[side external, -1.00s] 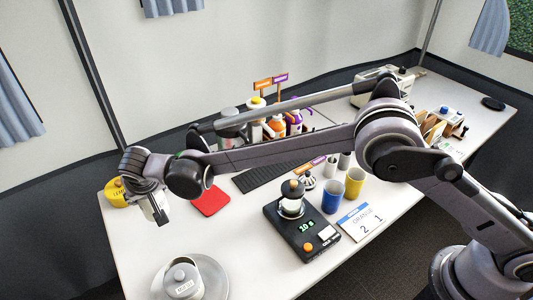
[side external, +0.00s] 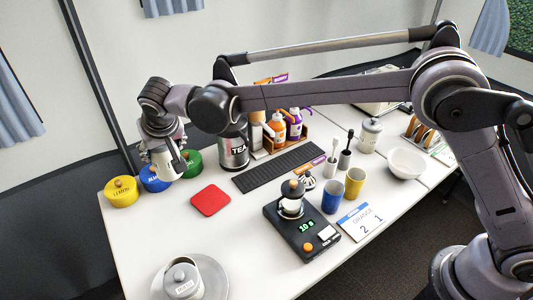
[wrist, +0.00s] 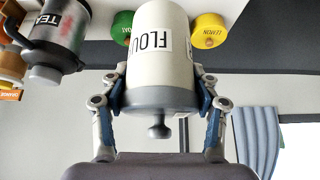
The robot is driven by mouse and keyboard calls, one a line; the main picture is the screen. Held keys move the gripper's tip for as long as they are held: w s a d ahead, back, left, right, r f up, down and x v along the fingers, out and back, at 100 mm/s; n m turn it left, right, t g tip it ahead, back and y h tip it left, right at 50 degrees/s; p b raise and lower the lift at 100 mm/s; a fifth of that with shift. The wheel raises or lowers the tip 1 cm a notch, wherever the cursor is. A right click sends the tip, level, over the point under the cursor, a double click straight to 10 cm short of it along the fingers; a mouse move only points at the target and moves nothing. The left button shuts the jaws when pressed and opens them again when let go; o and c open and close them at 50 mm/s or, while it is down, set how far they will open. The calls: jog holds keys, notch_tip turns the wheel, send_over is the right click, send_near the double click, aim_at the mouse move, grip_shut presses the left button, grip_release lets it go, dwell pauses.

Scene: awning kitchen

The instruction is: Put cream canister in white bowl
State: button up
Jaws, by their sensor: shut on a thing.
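A cream canister with a grey lid and knob (wrist: 160,60) is between the fingers of my gripper (wrist: 162,88) in the wrist view; its label reads "FLOU", the rest cut off. My gripper (side external: 163,148) is shut on it. In the side external view the canister (side external: 166,161) is held at the left, above the back left of the table, partly covered by the fingers. The white bowl (side external: 407,164) stands at the right of the table, far from my gripper, and looks empty.
Lemon (side external: 121,192), blue (side external: 154,179) and green (side external: 189,164) tins stand near the held canister. A tea canister (side external: 235,152), bottle rack (side external: 286,135), scale (side external: 302,232) and cups (side external: 332,197) lie between it and the bowl. Another lidded canister (side external: 370,136) stands beside the bowl.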

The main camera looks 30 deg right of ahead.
jog(key=shift+r, duration=0.45)
jog(key=shift+d+r, duration=0.15)
jog(key=shift+d, duration=0.1)
jog(key=shift+w+d+r, duration=0.1)
jog(key=shift+w+d, duration=0.25)
jog(key=shift+d, duration=0.5)
jog(key=s+d+r+m+g+h, duration=0.1)
jog(key=d+m+h, duration=0.15)
jog(key=d, duration=1.25)
jog(key=s+d+r+m+h, duration=0.1)
jog(key=s+d+m, duration=0.15)
jog(key=d, duration=1.15)
jog(key=s+d+m+g+h, duration=0.1)
jog(key=d+m, duration=0.3)
jog(key=d, duration=1.1)
jog(key=s+d+m+g+h, duration=0.2)
jog(key=s+d+m, duration=0.2)
jog(key=s+d, duration=0.95)
jog(key=s+d+f+m+g, duration=0.1)
jog(key=s+d+m, duration=0.3)
jog(key=s, duration=0.6)
jog(key=s+d+f+m+g, duration=0.1)
jog(key=s+d+g, duration=0.1)
jog(key=s+d, duration=0.6)
send_near(411, 151)
jog(key=s, duration=0.2)
jog(key=shift+s+a+f, duration=0.1)
jog(key=shift+f, duration=0.95)
jog(key=shift+s+a+f, duration=0.1)
jog(key=shift+f, duration=0.95)
